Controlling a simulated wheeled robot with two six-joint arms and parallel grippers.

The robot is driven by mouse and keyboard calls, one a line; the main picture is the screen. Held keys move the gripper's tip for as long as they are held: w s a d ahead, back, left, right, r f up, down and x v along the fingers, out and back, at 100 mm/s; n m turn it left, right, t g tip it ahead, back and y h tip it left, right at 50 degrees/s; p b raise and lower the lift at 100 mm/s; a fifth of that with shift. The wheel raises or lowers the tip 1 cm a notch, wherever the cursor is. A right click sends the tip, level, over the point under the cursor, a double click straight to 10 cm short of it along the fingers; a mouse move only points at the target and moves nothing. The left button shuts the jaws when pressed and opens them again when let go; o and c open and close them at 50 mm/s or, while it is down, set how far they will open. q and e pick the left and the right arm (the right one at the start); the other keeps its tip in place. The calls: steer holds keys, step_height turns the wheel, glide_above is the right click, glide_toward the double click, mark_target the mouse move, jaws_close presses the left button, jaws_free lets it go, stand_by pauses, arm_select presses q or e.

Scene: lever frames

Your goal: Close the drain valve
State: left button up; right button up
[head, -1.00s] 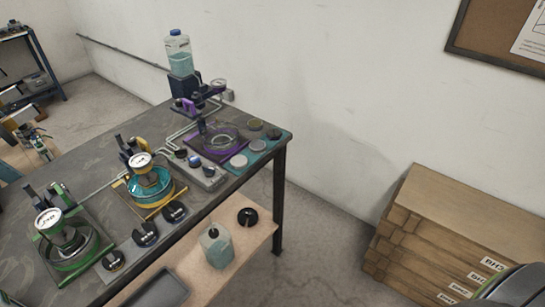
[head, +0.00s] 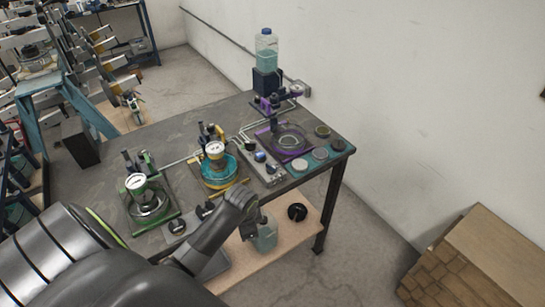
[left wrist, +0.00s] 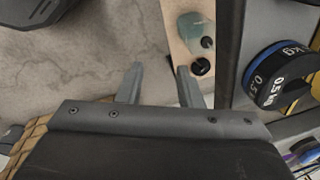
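I cannot tell which part is the drain valve. In the head view the workbench holds a green-framed station (head: 150,205), a yellow-framed station (head: 218,172) and a purple-framed station (head: 285,140), with lever or clamp parts. A water bottle (head: 266,48) stands on a dark block behind the purple one. My left arm reaches in from the lower left over the bench's front edge. Its gripper is not clear there. In the left wrist view my left gripper (left wrist: 159,70) has its fingers apart and empty, over the floor and lower shelf. My right gripper is not in view.
A lower shelf (head: 290,235) holds a bottle (head: 266,235) and a black round object (head: 297,212). Black 0.5 kg weights (left wrist: 280,78) lie near the bench edge. Wooden boxes (head: 475,260) stand at right. Floor between bench and boxes is clear.

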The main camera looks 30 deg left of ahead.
arm_select(q)
steer(key=w+a+r+m+g+h, duration=0.1)
steer(key=w+a+r+m, duration=0.2)
steer(key=w+r+m, duration=0.6)
steer(key=w+a+r+m+g, duration=0.1)
steer(key=w+a+r+m, duration=0.1)
steer(key=w+r, duration=1.2)
steer(key=b, duration=0.8)
glide_above(271, 165)
step_height(271, 165, down, 6)
steer(key=shift+f, duration=0.2)
step_height(271, 165, down, 7)
steer(key=shift+r+p, duration=0.1)
steer(key=shift+p, duration=0.55)
steer(key=shift+f, duration=0.75)
jaws_close()
